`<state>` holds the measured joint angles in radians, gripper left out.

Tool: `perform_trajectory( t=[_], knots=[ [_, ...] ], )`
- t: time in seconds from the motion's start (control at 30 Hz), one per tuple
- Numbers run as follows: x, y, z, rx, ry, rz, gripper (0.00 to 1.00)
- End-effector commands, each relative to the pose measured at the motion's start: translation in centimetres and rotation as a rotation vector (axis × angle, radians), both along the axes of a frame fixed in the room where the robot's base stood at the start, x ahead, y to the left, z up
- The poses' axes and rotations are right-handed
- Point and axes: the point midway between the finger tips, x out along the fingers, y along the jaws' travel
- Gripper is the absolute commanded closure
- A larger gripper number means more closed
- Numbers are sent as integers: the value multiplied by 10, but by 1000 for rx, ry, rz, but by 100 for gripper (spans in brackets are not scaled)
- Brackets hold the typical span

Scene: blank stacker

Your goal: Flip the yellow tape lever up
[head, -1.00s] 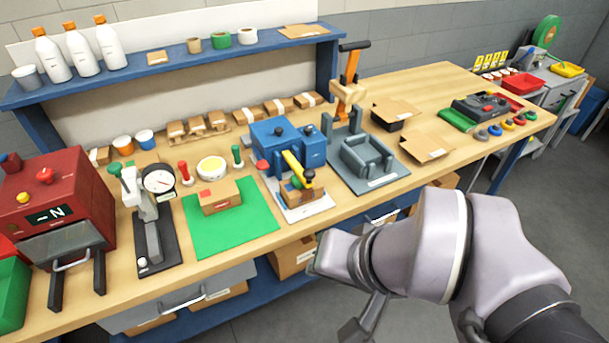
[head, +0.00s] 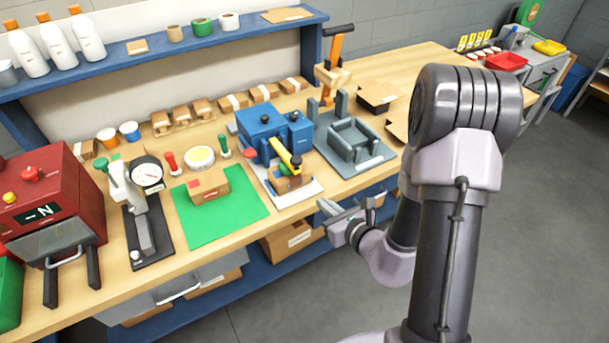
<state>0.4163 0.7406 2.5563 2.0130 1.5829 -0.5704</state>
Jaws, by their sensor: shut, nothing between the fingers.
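The yellow tape lever (head: 283,154) is on the front of the blue tape machine (head: 262,122). It slopes down toward the front edge of the bench, with a dark knob near its lower end. A small cardboard box (head: 291,182) sits under the lever's end on a pale base plate (head: 309,190). My gripper (head: 328,211) is shut and empty, in front of the bench edge, to the right of and nearer than the lever. It is apart from the lever. The lever's far end is partly hidden against the blue housing.
A grey fixture (head: 356,140) with uprights stands right of the machine. A green mat (head: 240,207) with a carton lies to its left, with a dial press (head: 147,200) beyond. A blue shelf (head: 262,32) runs above the back. The space before the bench is open.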

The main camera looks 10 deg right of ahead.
Motion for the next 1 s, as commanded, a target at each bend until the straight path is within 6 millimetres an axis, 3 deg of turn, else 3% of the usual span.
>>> perform_trajectory(
  t=[0.2,0.33,0.73,1.0],
  knots=[
    [1,1,0,0,-1,4,100],
    [12,5,-9,-2,-3,8,100],
    [90,28,-37,0,-2,9,100],
    [92,28,1,0,-2,6,100]
  ],
)
